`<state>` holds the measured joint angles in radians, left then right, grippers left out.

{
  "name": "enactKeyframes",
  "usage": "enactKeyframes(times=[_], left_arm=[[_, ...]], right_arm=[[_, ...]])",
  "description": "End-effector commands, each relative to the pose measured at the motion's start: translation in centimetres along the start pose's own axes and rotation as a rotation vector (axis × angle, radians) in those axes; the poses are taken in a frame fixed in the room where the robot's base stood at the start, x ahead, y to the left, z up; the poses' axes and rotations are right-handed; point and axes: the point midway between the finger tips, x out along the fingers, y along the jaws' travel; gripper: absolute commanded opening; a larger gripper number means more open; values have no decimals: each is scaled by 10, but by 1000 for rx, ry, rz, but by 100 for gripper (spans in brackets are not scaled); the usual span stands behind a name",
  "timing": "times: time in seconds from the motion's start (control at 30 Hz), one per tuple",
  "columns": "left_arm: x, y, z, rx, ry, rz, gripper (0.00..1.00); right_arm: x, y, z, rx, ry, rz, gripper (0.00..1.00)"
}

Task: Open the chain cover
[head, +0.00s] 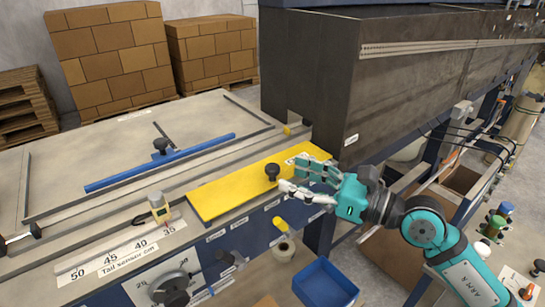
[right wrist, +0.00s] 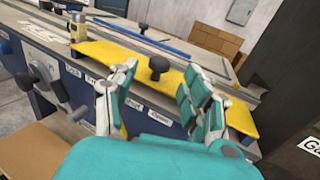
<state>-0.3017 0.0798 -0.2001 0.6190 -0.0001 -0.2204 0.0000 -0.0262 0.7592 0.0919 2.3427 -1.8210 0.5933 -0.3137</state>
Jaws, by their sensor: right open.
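The chain cover looks to be the long yellow plate (head: 225,194) lying flat along the front edge of the machine bed. A black round knob (head: 272,171) stands up from it. My right gripper (head: 288,173) is open and empty, just right of the knob, its fingers pointing at it. In the right wrist view the knob (right wrist: 159,67) shows beyond and between the spread fingertips (right wrist: 160,76), and no contact is visible. The yellow plate (right wrist: 110,52) runs behind the fingers there, partly hidden by them. My left gripper is not in view.
A dark machine housing (head: 310,80) rises behind and right of the plate. A blue bar (head: 160,163) lies on the bed farther back. A small yellow sensor (head: 158,207) stands left of the plate. A blue bin (head: 325,285) sits below the front edge.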

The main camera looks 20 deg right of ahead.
Motion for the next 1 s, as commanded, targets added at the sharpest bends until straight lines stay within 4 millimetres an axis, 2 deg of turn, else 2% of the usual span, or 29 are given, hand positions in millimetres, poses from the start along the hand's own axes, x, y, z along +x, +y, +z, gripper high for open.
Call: enactKeyframes(times=[0.03, 0.1, 0.3, 0.43, 0.7, 0.77, 1.0], left_arm=[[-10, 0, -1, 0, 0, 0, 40], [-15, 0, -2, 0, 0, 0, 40], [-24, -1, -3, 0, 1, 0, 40], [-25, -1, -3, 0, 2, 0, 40], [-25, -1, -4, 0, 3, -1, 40], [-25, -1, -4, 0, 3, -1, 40], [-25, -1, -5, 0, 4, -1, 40]], right_arm=[[11, -1, 6, 4, -5, 0, 50], [24, -1, 6, 3, -4, 0, 50], [50, 0, 2, 3, -1, 0, 50], [57, 0, 1, 1, 0, 0, 50], [58, 0, 0, 0, 1, 0, 50], [58, 0, 0, 0, 1, 0, 44], [58, 0, 0, 0, 1, 0, 13]])
